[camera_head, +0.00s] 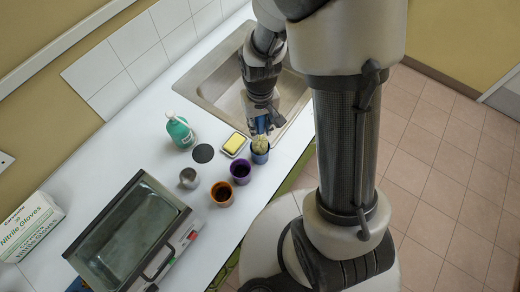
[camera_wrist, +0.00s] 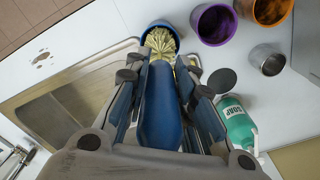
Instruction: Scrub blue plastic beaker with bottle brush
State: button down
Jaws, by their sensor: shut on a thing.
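My gripper (camera_wrist: 163,95) is shut on the blue handle of the bottle brush (camera_wrist: 160,108). The brush's pale bristle head (camera_wrist: 161,41) points into the mouth of the blue plastic beaker (camera_wrist: 153,26); how deep it reaches is hidden. In the head view, the blue beaker (camera_head: 260,156) stands on the counter near its front edge, beside the sink, with the bristles (camera_head: 261,141) at its rim and my gripper (camera_head: 260,126) above it.
A yellow sponge on a dish (camera_head: 236,145), a purple beaker (camera_head: 241,171), an orange beaker (camera_head: 223,192) and a metal cup (camera_head: 188,178) stand close by. A soap bottle (camera_head: 181,132), dark disc (camera_head: 203,153), glass-topped bath (camera_head: 130,236) and glove box (camera_head: 30,226) are left. The sink (camera_head: 222,88) is behind.

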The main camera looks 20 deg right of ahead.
jog(key=shift+f, duration=0.15)
notch_tip(320, 180, down, 3)
jog(key=b, duration=0.3)
jog(key=shift+f, duration=0.15)
jog(key=shift+r, duration=0.2)
jog(key=shift+r+p, duration=1.3)
jog(key=shift+r, duration=0.3)
jog(key=shift+f, duration=0.1)
jog(key=shift+f+b, duration=1.45)
jog(key=shift+f, duration=0.15)
